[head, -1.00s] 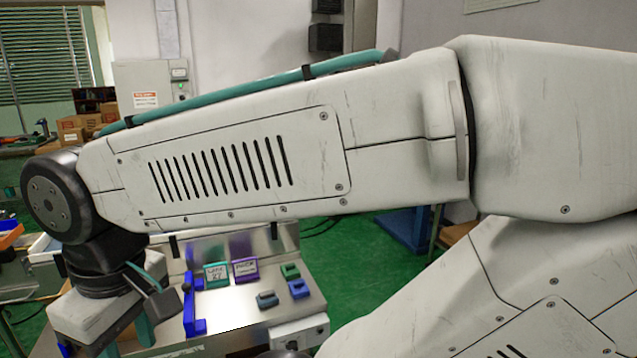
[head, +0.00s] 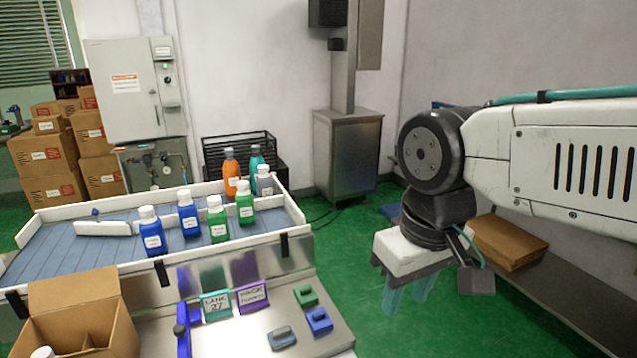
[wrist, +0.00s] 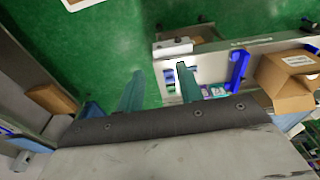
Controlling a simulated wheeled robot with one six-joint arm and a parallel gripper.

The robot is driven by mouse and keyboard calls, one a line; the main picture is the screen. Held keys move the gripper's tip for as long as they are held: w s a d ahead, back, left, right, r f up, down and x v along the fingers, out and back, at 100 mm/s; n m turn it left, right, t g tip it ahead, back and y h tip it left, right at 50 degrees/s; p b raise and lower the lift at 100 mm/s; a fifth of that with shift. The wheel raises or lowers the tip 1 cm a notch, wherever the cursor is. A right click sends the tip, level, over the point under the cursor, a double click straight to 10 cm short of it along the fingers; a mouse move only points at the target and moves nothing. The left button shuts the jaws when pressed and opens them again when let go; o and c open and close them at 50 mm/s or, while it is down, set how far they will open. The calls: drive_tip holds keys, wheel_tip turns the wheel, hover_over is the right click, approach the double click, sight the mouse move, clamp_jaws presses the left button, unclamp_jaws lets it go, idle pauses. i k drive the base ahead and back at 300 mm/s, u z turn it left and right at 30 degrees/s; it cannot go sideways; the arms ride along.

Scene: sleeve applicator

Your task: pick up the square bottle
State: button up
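Several white-capped bottles stand upright on the blue-grey conveyor (head: 75,250) in the head view. Two are blue (head: 152,236) (head: 189,216), two are green (head: 218,222) (head: 245,205). Behind them are an orange bottle (head: 231,178), a teal bottle (head: 257,165) and a grey bottle (head: 264,185). I cannot tell for certain which is the square bottle. My gripper (head: 407,292) hangs right of the conveyor over the green floor, apart from all bottles. Its two teal fingers are spread with nothing between them, as the wrist view also shows (wrist: 160,82).
A steel bench (head: 255,325) holds the lane and mask signs (head: 216,304) and small coloured blocks. An open carton (head: 75,312) stands front left. A metal cabinet (head: 346,155) stands behind. A flat cardboard stack (head: 508,242) lies right of my gripper. The floor between is clear.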

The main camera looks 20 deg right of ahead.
sight(264, 181)
drive_tip(key=z, duration=0.05)
drive_tip(key=i, duration=1)
